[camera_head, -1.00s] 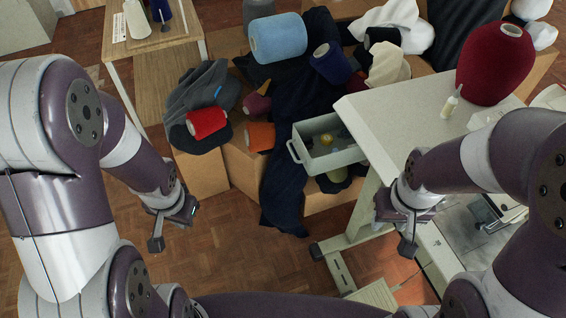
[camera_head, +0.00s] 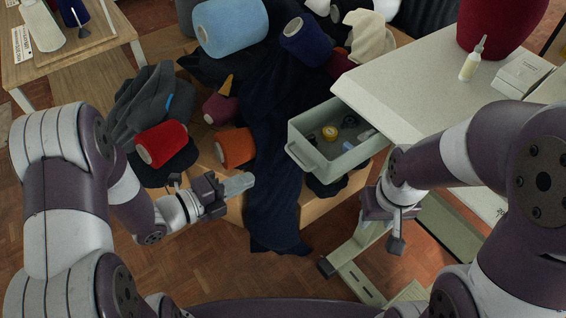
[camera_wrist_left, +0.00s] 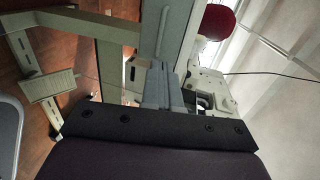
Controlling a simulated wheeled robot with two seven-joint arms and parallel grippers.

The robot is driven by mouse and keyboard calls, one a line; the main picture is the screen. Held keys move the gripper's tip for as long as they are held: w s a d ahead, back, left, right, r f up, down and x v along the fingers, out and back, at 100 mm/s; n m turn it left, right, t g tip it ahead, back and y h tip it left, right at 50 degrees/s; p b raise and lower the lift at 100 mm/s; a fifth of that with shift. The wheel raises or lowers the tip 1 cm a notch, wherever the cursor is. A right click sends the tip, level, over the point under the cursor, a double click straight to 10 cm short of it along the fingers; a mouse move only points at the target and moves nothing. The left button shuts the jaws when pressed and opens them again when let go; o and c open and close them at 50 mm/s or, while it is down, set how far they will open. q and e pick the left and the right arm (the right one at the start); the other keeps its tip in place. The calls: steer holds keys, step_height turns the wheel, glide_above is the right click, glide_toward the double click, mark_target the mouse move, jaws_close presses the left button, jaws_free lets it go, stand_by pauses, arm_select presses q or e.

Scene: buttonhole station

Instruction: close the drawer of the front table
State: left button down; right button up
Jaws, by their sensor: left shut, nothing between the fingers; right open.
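The drawer (camera_head: 318,158) is a grey-green open box pulled out from the left side of the front table (camera_head: 395,85). It holds a yellow roll and a few small items. Its handle (camera_head: 300,157) is on the end facing my left arm. My left gripper (camera_head: 240,184) is shut and empty, to the left of the handle and apart from it, fingers pointing right. In the left wrist view the shut fingers (camera_wrist_left: 163,88) point up the picture toward the table. My right gripper (camera_head: 385,228) is open, below the table's near edge; its fingers are partly hidden.
Boxes with dark cloth and yarn cones, such as a red cone (camera_head: 162,143) and an orange cone (camera_head: 234,147), lie behind my left gripper. A small bottle (camera_head: 473,60) stands on the table. The table's foot (camera_head: 355,275) stands on the wooden floor.

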arm_select(q)
steer(key=b+x, duration=0.2)
steer(key=x, duration=0.9)
steer(key=shift+w+d, duration=0.15)
steer(key=shift+d, duration=0.1)
steer(key=shift+f, duration=0.1)
steer(key=b, duration=0.5)
glide_above(340, 145)
steer(key=shift+f, duration=0.1)
steer(key=shift+w+d, duration=0.35)
steer(key=shift+d, duration=0.15)
steer(key=shift+r, duration=0.3)
steer(key=shift+r, duration=0.15)
